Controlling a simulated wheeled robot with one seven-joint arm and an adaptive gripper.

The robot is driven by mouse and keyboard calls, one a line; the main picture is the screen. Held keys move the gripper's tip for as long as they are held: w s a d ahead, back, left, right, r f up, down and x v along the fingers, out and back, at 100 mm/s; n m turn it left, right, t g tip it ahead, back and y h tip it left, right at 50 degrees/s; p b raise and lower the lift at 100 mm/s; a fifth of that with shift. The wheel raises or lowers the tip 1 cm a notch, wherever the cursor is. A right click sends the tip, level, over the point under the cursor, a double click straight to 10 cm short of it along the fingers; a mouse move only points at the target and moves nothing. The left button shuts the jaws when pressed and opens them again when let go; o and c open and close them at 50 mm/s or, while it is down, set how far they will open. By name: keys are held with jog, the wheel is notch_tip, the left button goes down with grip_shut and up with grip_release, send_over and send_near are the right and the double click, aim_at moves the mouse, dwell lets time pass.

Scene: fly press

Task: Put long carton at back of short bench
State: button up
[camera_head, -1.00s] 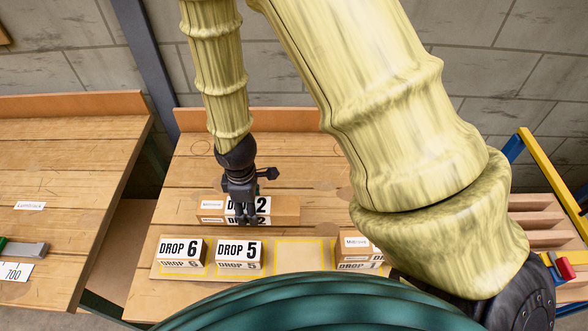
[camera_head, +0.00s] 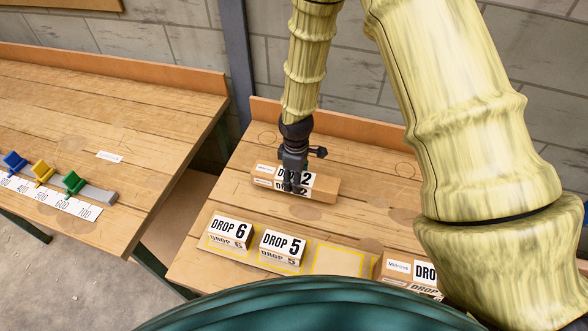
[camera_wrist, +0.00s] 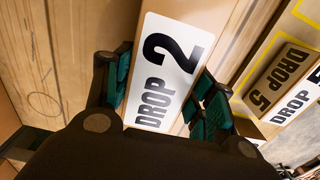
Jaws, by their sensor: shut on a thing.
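The long carton (camera_head: 322,188), brown with a white "DROP 2" label, lies on the short bench (camera_head: 215,205), behind the front row of cartons. My gripper (camera_head: 291,186) is above it with its fingers down on either side, shut on the carton. In the wrist view the carton (camera_wrist: 180,62) runs between the two green-padded fingers (camera_wrist: 165,95), its label facing the camera. I cannot tell whether the carton's underside touches the bench. The bench's back edge has a raised orange-brown board (camera_head: 345,125), with bare planks between it and the carton.
Cartons marked DROP 6 (camera_head: 230,231) and DROP 5 (camera_head: 282,246) stand on a front board with yellow outlines; one outlined space (camera_head: 338,260) is empty. Another carton (camera_head: 397,268) stands right of it. A longer bench (camera_head: 120,125) with coloured levers (camera_head: 74,183) is at left, across a gap.

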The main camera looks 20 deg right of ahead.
aim_at(293, 174)
jog(key=w, duration=0.1)
jog(key=w+p, duration=0.1)
jog(key=w, duration=0.2)
jog(key=shift+w+d+f, duration=0.25)
jog(key=shift+w+d, duration=0.1)
jog(key=shift+d, duration=0.05)
jog(key=shift+f+p, duration=1.15)
jog(key=shift+f, duration=0.55)
jog(key=shift+f, duration=0.2)
jog(key=o, duration=1.4)
jog(key=shift+r, duration=0.25)
jog(key=shift+r+b, duration=2.3)
jog(key=shift+r, duration=3.65)
